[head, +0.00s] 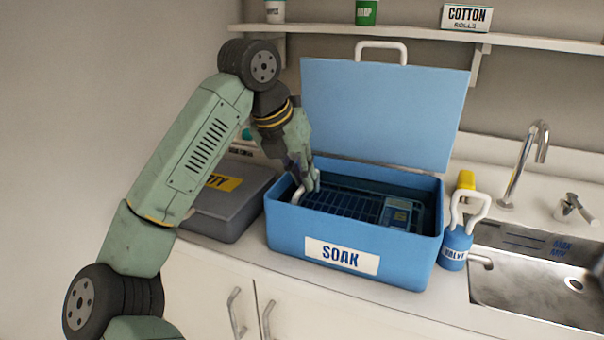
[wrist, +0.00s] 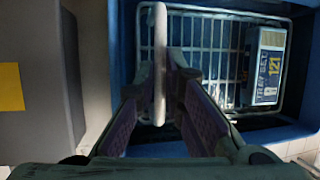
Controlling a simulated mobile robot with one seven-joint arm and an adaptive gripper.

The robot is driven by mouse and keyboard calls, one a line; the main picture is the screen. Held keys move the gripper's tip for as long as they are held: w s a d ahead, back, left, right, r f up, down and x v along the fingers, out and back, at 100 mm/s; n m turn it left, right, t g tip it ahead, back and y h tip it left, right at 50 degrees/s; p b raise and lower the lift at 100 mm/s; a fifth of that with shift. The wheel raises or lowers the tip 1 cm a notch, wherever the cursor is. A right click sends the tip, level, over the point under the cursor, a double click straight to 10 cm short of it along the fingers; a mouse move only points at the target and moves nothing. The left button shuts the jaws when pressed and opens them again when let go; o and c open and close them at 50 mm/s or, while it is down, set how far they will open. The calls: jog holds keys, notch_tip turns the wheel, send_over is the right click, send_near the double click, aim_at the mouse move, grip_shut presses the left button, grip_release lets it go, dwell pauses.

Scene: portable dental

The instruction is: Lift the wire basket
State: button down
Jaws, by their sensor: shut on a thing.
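The wire basket (head: 340,203) sits inside the open blue SOAK tub (head: 290,232), below its rim. A labelled box (wrist: 267,68) reading "TRAY SET 121" lies at the right end of the basket. It also shows in the head view (head: 400,214). My gripper (wrist: 158,85) is at the left end of the tub, with its fingers closed on the basket's pale handle (wrist: 157,25). In the head view my gripper (head: 306,186) reaches down just inside the tub's left wall. The basket's underside is hidden by the tub.
The tub's blue lid (head: 385,110) stands open behind it. A grey case (head: 215,208) with a yellow label stands close on the left. A blue valve (head: 456,248) with a pale loop handle and a sink (head: 530,280) are on the right. A shelf (head: 420,36) runs above.

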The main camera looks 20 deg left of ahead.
jog(key=shift+r, duration=0.1)
notch_tip(320, 180, up, 8)
jog(key=p, duration=0.4)
jog(key=shift+w, duration=0.1)
jog(key=c, duration=1.9)
grip_release()
jog(key=shift+c, duration=0.2)
jog(key=shift+o, duration=1.3)
jog(key=v, duration=1.2)
